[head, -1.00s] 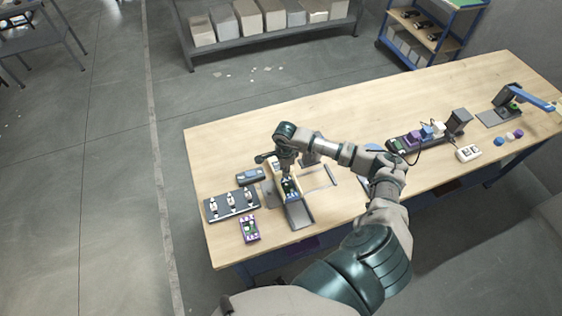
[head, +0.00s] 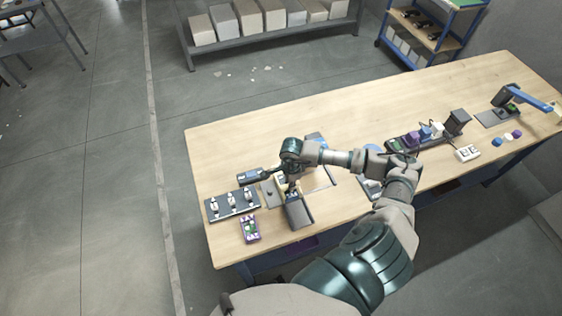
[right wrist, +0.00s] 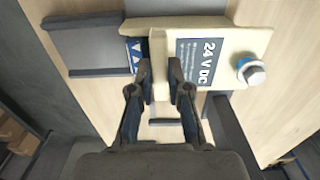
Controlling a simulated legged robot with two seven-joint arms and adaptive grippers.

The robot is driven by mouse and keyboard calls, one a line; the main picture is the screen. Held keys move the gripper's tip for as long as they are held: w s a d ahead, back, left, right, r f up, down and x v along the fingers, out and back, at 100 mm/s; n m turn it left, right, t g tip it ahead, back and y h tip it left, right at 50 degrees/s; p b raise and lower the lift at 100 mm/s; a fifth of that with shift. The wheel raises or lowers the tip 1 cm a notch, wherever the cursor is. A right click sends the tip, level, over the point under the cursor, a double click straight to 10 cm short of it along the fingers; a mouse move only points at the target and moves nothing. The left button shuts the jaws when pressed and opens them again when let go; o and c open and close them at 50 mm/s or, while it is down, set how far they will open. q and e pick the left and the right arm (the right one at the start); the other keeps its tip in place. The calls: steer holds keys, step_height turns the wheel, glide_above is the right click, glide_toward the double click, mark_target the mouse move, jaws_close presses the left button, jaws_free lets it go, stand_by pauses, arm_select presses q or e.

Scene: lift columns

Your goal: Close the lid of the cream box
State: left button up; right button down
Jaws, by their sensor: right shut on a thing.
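The cream box (right wrist: 190,25) is in the right wrist view, with a cream lid (right wrist: 225,95) that bears a "24 V DC" label and a silver-and-blue knob. A narrow blue strip with white triangles (right wrist: 135,55) shows at the lid's left edge. My right gripper (right wrist: 162,68) is shut on an upright cream tab at that edge of the lid. In the head view my right gripper (head: 291,182) points down at the box and hides most of it. My left gripper is not in view.
A grey channel (head: 299,213) extends from the box's near side. A dark tray with several white pieces (head: 232,204) and a purple-framed device (head: 249,228) lie to the left.

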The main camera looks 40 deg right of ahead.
steer(key=shift+s+a, duration=0.25)
steer(key=shift+s, duration=0.45)
steer(key=shift+s+a, duration=0.2)
steer(key=shift+s, duration=0.5)
steer(key=c, duration=1.2)
jaws_free()
steer(key=shift+o, duration=0.2)
steer(key=shift+r, duration=0.1)
step_height(320, 180, up, 6)
steer(key=p, duration=0.3)
steer(key=shift+p, duration=0.4)
